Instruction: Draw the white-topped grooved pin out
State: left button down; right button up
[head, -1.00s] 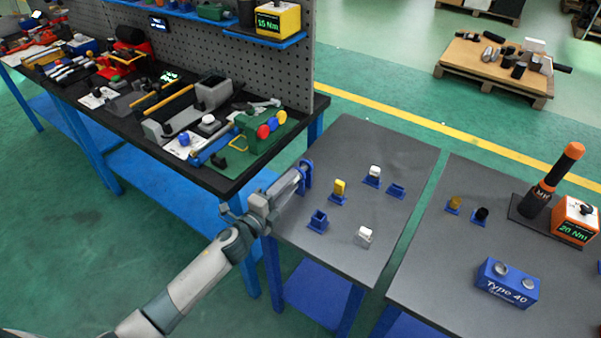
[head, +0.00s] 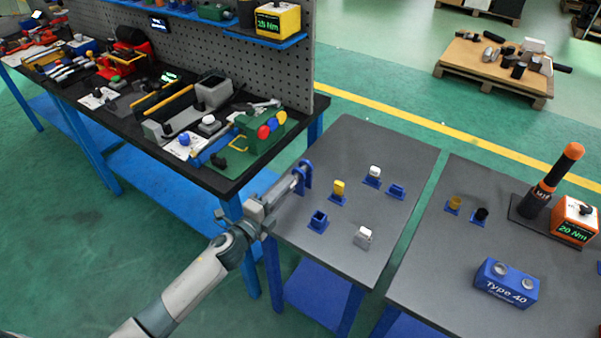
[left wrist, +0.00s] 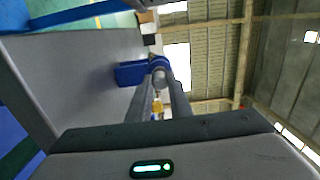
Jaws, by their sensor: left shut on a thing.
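My left gripper (head: 292,187) reaches in from the left to a blue upright stand (head: 306,177) at the near left edge of the middle table. In the left wrist view its two long fingers run up to the blue stand (left wrist: 133,73), whose ring has a grey round end (left wrist: 158,76) in it. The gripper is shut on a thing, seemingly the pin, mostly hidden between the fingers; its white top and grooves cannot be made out. A white-topped piece (head: 374,171) stands upright in another blue holder farther back. My right gripper is not in view.
The middle table (head: 345,265) also bears a yellow piece (head: 339,187), an empty-looking blue holder (head: 318,220), a blue holder (head: 397,191) and a white-topped block (head: 363,236). A dark workbench (head: 225,175) stands close on the left. A blue Type 40 block (head: 507,284) is on the right table.

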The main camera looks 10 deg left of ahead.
pick_arm(q)
jog(key=shift+v, duration=4.1)
